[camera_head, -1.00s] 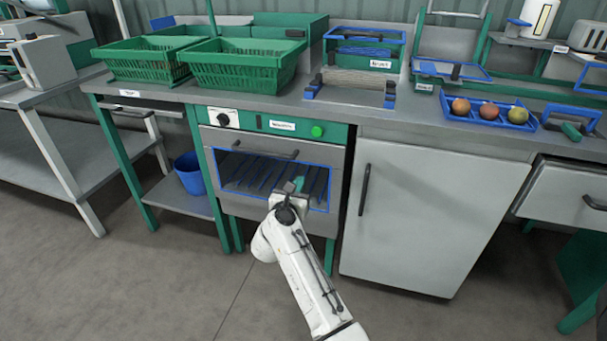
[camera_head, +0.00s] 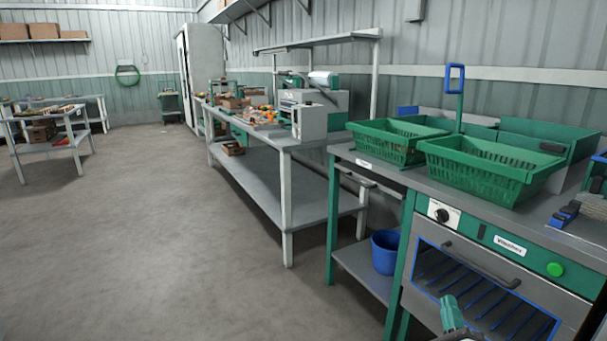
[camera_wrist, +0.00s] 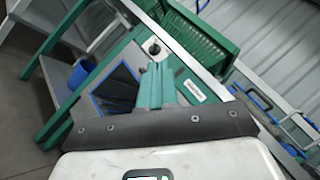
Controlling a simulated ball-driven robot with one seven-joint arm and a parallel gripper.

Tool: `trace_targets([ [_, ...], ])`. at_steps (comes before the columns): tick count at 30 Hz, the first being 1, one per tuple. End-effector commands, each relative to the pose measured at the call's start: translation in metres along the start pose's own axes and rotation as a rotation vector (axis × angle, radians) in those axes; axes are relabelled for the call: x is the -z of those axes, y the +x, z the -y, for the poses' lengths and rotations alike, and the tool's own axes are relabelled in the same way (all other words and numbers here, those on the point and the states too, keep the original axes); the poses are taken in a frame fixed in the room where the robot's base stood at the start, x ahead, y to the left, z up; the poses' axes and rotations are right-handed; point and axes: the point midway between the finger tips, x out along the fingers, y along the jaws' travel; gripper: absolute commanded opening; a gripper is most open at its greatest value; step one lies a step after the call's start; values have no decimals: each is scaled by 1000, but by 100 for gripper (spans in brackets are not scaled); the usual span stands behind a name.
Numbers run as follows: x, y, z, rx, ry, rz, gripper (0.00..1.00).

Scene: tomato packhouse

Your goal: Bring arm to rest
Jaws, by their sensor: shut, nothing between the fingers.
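My gripper (camera_head: 452,312) shows at the bottom right of the head view, in front of the oven-like unit (camera_head: 468,220) with the blue-framed dark window. Only its green fingers and a bit of its mount show; most of my arm is out of the picture. In the wrist view the green fingers (camera_wrist: 156,82) are together and hold nothing. They point toward the unit's front and stand apart from the green baskets.
Two green baskets (camera_head: 480,168) stand on the grey counter. A blue bucket (camera_head: 386,252) sits on the low shelf below. A long packing bench (camera_head: 262,140) with tomatoes and a machine runs behind to the left. The grey floor (camera_head: 170,250) at left is clear.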

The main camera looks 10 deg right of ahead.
Motion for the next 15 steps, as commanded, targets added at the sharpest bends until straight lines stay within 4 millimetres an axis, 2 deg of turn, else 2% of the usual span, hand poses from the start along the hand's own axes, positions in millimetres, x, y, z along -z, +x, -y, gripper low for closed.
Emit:
trace_targets([
  [3, -37, -32, -32, -185, -268, 203, 0],
  [7, -61, -80, -70, -392, -563, 422, 0],
  [11, -66, -140, -102, -603, -843, 635, 0],
  [15, -51, -213, -121, -843, -1116, 859, 0],
])
